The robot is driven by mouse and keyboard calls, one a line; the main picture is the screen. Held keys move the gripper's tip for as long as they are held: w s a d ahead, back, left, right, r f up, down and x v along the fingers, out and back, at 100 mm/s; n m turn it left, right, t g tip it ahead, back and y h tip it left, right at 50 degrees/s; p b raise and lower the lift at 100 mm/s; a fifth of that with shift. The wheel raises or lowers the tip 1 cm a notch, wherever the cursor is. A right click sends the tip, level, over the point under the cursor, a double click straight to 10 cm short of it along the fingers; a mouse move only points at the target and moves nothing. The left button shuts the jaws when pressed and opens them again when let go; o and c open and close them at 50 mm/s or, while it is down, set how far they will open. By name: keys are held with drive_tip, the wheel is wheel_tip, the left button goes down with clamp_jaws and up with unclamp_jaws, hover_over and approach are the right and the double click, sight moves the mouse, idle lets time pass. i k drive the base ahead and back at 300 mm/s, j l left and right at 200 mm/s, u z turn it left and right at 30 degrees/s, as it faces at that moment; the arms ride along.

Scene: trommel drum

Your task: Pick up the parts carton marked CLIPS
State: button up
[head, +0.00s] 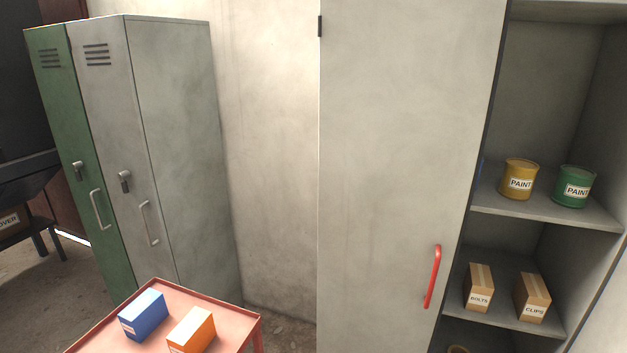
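The parts carton marked CLIPS (533,297) is a small brown box with a white label. It stands upright on the middle shelf (510,325) of the grey cabinet at the right of the head view. A similar carton marked BOLTS (479,288) stands just to its left, with a small gap between them. My gripper is not in view.
A sliding or hinged grey door (400,140) with a red handle (433,277) covers the cabinet's left part. Two PAINT cans, yellow (518,180) and green (574,187), stand on the shelf above. A red cart (245,318) with blue and orange boxes stands lower left, before lockers (175,150).

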sight(532, 299)
drive_tip(key=k+l, duration=0.2)
drive_tip(key=l, duration=0.15)
drive_tip(key=k+l, duration=0.2)
drive_tip(key=l, duration=0.15)
drive_tip(key=k+l+z, duration=0.1)
drive_tip(key=l, duration=0.25)
drive_tip(key=k+l, duration=0.5)
drive_tip(key=l, duration=0.25)
drive_tip(key=k+l+z, duration=0.1)
drive_tip(key=l, duration=0.25)
drive_tip(key=k+l, duration=0.25)
drive_tip(key=l, duration=0.15)
drive_tip(key=i+j, duration=0.15)
drive_tip(key=j, duration=0.2)
drive_tip(key=i+j, duration=0.15)
drive_tip(key=j, duration=0.2)
